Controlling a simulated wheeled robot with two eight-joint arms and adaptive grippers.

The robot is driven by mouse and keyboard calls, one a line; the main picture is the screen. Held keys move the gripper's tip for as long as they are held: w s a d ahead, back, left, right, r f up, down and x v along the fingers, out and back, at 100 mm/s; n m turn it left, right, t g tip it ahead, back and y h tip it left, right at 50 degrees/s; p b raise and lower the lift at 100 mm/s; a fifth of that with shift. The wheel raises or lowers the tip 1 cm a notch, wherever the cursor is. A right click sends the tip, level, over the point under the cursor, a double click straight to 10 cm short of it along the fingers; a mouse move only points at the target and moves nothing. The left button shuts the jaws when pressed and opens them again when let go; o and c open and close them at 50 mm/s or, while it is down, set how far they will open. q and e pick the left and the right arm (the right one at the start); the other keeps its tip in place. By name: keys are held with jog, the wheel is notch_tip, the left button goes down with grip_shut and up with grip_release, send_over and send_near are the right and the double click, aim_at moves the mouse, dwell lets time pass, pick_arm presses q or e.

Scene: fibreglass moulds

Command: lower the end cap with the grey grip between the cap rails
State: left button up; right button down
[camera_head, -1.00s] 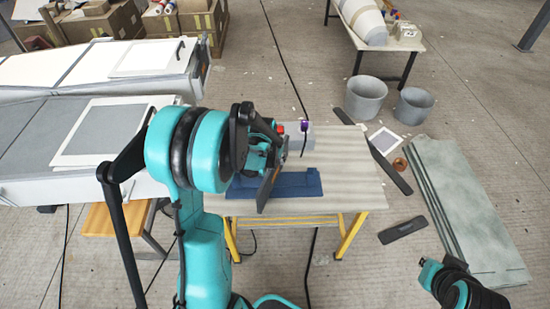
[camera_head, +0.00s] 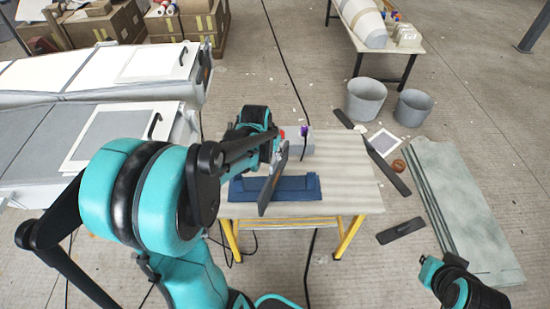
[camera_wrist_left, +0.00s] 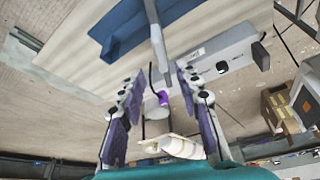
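The dark end cap (camera_head: 271,190) is a flat plate set crosswise at the blue mould (camera_head: 305,185) on the bench. Its grip cannot be made out in the head view. In the left wrist view a narrow grey piece (camera_wrist_left: 156,40), apparently the cap seen edge-on, crosses the mould (camera_wrist_left: 120,28). My left gripper (camera_wrist_left: 160,75) has its purple-padded fingers spread on either side of its near end, with visible gaps. In the head view the left gripper (camera_head: 280,147) is by the cap's far end. The rails are hard to make out. My right arm's end (camera_head: 440,272) is at lower right; its fingers are unclear.
A grey box (camera_head: 298,144) with a purple-topped item (camera_head: 304,131) and a black hose stands behind the mould. The bench's right side (camera_head: 350,180) is clear. Grey buckets (camera_head: 366,100) and a dark strip (camera_head: 400,230) are on the floor.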

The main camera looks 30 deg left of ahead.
pick_arm(q)
jog(key=s+d+r+m+t, duration=0.1)
jog(key=s+d+r, duration=0.2)
jog(key=s+d, duration=0.4)
jog(key=s+d+r+t, duration=0.1)
jog(key=s+d+r, duration=0.3)
jog(key=s+d, duration=0.3)
jog(key=shift+s+d+m+t+h, duration=0.3)
jog(key=shift+s+m+h, duration=0.1)
jog(key=shift+s, duration=0.25)
jog(key=shift+r, duration=0.1)
